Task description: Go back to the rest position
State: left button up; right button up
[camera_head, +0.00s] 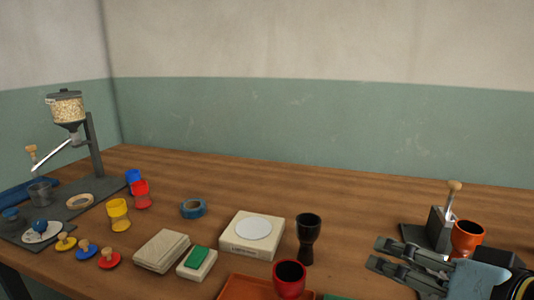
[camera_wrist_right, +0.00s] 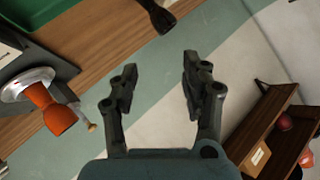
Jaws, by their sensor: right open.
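My right gripper (camera_head: 379,254) is at the lower right of the head view, pointing left above the table. It is open, with nothing between its fingers; they also show apart in the right wrist view (camera_wrist_right: 160,66). An orange goblet drum (camera_head: 466,239) stands at a dark stand with a lever (camera_head: 452,195), just behind my gripper. A black goblet drum (camera_head: 308,239) stands upright to the left of my fingertips, apart from them. A red goblet drum (camera_head: 289,279) is at the front, cut by the lower edge. My left gripper is not in view.
A white scale-like box (camera_head: 252,234) and cloth stack (camera_head: 161,250) lie mid-table. A grain dispenser (camera_head: 68,108), small coloured drums (camera_head: 118,214) and stamps (camera_head: 109,257) are at left. An orange tray (camera_head: 243,288) is in front. The back right-centre table is clear.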

jog(key=s+d+f+n+g+h, duration=0.3)
jog(key=s+d+f+g, duration=0.2)
jog(key=s, duration=0.4)
jog(key=s+d+f+n+g+h, duration=0.25)
jog(key=s+d+f+g, duration=0.2)
jog(key=s, duration=0.45)
jog(key=s+f+x, duration=0.1)
jog(key=s+x, duration=0.2)
jog(key=x, duration=1)
jog(key=s+d+x, duration=0.1)
jog(key=s+x, duration=0.2)
jog(key=x, duration=1)
jog(key=s+d+f+m+g, duration=0.1)
jog(key=s+f, duration=1.6)
jog(key=s, duration=0.2)
jog(key=shift+s+g, duration=0.25)
jog(key=shift+g, duration=0.1)
